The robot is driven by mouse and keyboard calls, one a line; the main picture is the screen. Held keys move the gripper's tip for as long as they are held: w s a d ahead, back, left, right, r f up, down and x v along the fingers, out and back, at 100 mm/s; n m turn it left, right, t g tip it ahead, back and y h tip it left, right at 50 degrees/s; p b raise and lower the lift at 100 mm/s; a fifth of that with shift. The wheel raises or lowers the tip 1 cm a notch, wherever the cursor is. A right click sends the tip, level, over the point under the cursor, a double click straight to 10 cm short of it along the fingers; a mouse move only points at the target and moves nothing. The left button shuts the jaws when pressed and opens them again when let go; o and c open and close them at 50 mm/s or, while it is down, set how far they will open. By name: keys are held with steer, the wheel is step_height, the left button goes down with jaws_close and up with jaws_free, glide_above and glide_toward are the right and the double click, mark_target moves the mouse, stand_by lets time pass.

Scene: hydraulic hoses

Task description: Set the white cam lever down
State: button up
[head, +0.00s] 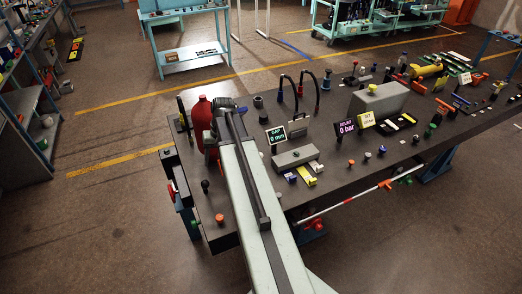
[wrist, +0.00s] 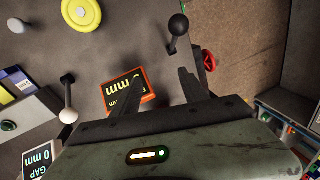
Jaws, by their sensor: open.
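In the head view my arm hides most of the gripper, and I cannot make out the white lever there.
A black ball lever (wrist: 178,26) stands beyond the right finger. An orange-framed display (wrist: 128,88) reading 0 mm is by the left finger. A yellow disc (wrist: 81,12) is farther off. The dark bench (head: 330,185) holds a GAP display (head: 276,134) and several fittings.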

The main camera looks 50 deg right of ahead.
steer(key=s+d+r+m+t, duration=0.15)
steer(key=s+d, duration=0.25)
steer(key=d, duration=0.6)
steer(key=s+d+m, duration=0.3)
steer(key=s+d, duration=0.2)
steer(key=d, duration=0.6)
steer(key=shift+n+y, duration=0.25)
steer(key=shift+y, duration=0.05)
steer(key=b+x, duration=0.7)
steer(key=x, duration=0.1)
steer(key=shift+w+a+f, duration=0.1)
steer(key=shift+w+f, duration=0.1)
steer(key=shift+w, duration=0.05)
steer(key=shift+r, duration=0.15)
steer(key=shift+c, duration=0.3)
jaws_close()
